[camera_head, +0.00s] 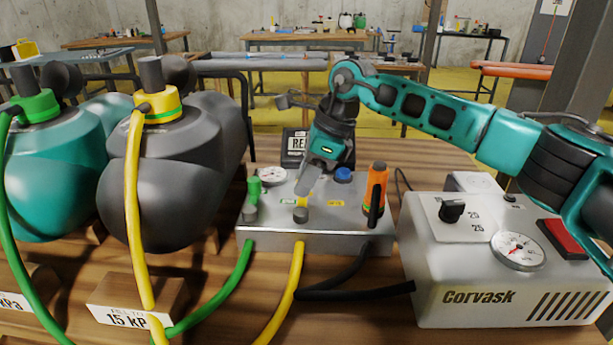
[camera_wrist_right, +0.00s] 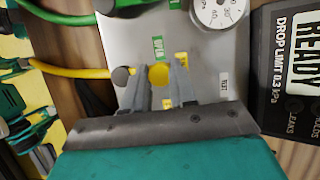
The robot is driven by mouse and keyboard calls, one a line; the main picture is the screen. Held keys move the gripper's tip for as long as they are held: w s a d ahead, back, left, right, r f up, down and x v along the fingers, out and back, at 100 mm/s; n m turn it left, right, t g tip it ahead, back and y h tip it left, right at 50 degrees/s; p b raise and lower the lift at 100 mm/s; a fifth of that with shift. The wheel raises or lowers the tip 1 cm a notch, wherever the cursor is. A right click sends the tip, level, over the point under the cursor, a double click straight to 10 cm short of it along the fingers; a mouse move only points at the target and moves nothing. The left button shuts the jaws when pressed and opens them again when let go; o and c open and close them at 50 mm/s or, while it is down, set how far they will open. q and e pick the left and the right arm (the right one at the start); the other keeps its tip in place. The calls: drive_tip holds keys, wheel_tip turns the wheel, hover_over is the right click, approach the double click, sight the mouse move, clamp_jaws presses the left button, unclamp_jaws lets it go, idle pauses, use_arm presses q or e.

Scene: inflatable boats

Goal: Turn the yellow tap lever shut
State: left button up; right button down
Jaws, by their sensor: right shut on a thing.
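A grey metal manifold box (camera_head: 330,240) stands on the wooden table in the middle of the head view. The yellow tap lever (camera_head: 302,198) is on its top, mostly hidden by my right gripper (camera_head: 304,188). In the right wrist view the lever shows as a round yellow end (camera_wrist_right: 159,75) between the two fingers of my right gripper (camera_wrist_right: 160,82), which is shut on it. The lever's exact turn angle is hard to tell. My left gripper is not in view.
A green tap (camera_head: 252,190) is left of the lever; a blue knob (camera_head: 343,174) and an orange tool-like part (camera_head: 376,188) are right. A white Corvask pump (camera_head: 460,260) stands at the right. Grey and teal inflatable boats (camera_head: 180,180) fill the left. Hoses cross the front.

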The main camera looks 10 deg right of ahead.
drive_tip(key=c, duration=0.9)
unclamp_jaws()
drive_tip(key=p+v, duration=0.1)
drive_tip(key=v, duration=1.2)
drive_tip(key=shift+p, duration=0.3)
